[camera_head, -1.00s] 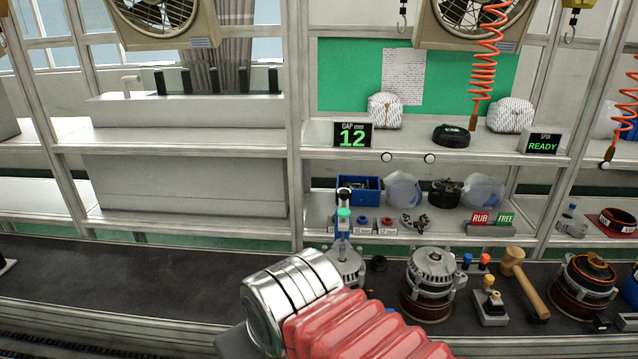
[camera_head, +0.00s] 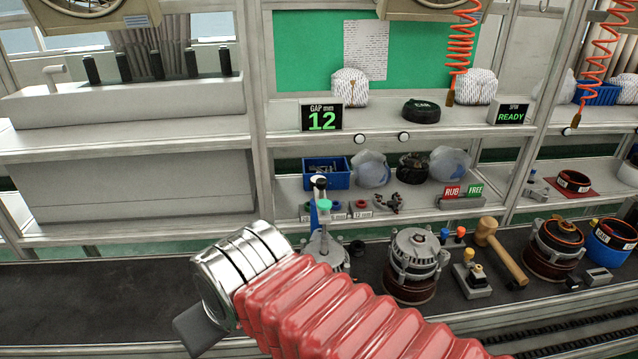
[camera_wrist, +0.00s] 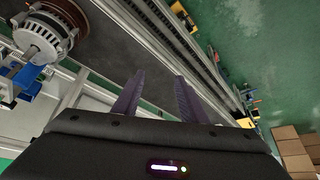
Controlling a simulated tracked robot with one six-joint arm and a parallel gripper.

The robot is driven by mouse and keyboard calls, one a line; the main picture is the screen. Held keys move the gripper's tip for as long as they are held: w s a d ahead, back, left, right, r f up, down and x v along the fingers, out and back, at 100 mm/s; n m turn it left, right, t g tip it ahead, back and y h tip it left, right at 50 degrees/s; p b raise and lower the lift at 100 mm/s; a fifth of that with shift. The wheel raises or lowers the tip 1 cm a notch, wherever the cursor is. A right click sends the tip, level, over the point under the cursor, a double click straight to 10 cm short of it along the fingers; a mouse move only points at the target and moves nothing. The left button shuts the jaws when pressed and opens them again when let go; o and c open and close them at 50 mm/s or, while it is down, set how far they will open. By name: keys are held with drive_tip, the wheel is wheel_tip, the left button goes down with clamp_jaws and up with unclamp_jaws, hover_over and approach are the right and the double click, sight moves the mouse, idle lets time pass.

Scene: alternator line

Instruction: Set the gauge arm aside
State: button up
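What looks like the gauge arm (camera_head: 314,216) is a slim upright piece with blue parts, a teal knob and a dark top. It stands at a grey finned alternator housing (camera_head: 327,249) on the dark bench in the head view. My arm partly covers the housing's lower part. I cannot tell how the piece is attached. In the wrist view, my gripper (camera_wrist: 159,75) has its two dark fingers apart with nothing between them. It is clear of the bench parts. An alternator (camera_wrist: 45,38) with a shaft and blue parts shows at upper left there.
Right of the housing are another alternator (camera_head: 414,262), a small yellow-knobbed block (camera_head: 471,279) and a wooden mallet (camera_head: 497,250). A gap display (camera_head: 322,118) reads 12 on the shelf. The dark bench (camera_head: 90,295) at left is bare. Cardboard boxes (camera_wrist: 292,150) show in the wrist view.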

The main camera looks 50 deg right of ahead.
drive_tip(key=w+d+r+g, duration=0.1)
drive_tip(key=w+d+r, duration=0.5)
drive_tip(key=d+r, duration=0.25)
drive_tip(key=n, duration=0.1)
approach(322, 180)
drive_tip(key=v, duration=0.3)
drive_tip(key=shift+d, duration=0.2)
drive_tip(key=shift+f, duration=0.1)
drive_tip(key=x, duration=1.3)
drive_tip(key=shift+w+a+f, duration=0.15)
drive_tip(key=shift+a+f, duration=0.05)
drive_tip(key=shift+f, duration=0.15)
drive_tip(key=shift+c, duration=0.5)
clamp_jaws()
